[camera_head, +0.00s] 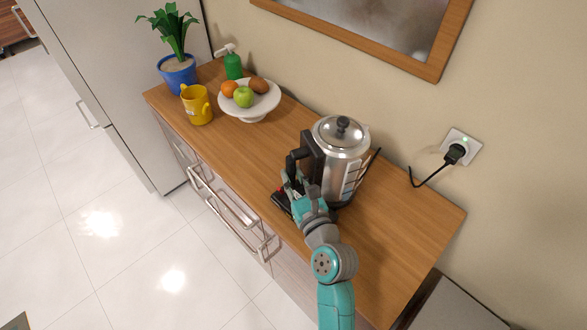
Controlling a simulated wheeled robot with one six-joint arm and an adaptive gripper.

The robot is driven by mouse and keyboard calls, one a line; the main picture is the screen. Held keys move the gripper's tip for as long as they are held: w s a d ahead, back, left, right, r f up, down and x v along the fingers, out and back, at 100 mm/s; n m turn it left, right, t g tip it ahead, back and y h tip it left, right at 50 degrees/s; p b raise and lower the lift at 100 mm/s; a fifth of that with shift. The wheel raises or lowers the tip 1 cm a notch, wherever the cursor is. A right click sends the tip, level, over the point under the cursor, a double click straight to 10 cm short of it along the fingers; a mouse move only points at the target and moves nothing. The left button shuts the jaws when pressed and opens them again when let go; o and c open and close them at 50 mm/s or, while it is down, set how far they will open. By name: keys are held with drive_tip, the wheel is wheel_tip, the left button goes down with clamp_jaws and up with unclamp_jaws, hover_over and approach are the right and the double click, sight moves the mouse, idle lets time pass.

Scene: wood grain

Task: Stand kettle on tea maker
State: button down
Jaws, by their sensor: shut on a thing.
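The kettle (343,138) is a steel pot with a black-knobbed lid and a black handle (308,157) on its left side. It looks upright over the right part of the wooden counter. My teal and grey gripper (291,183) is shut on the kettle's handle from the front left. I cannot tell whether the kettle touches the base.
The wooden counter (237,159) is clear to the left of the kettle. A white stand (256,112) with fruit, a yellow mug (196,104), a green bottle (233,66) and a blue plant pot (178,77) stand further left. A black plug (455,153) is in the wall socket behind.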

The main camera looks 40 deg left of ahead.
drive_tip(key=c, duration=1.4)
unclamp_jaws()
drive_tip(key=shift+f, duration=0.3)
drive_tip(key=o, duration=0.4)
drive_tip(key=v, duration=1.2)
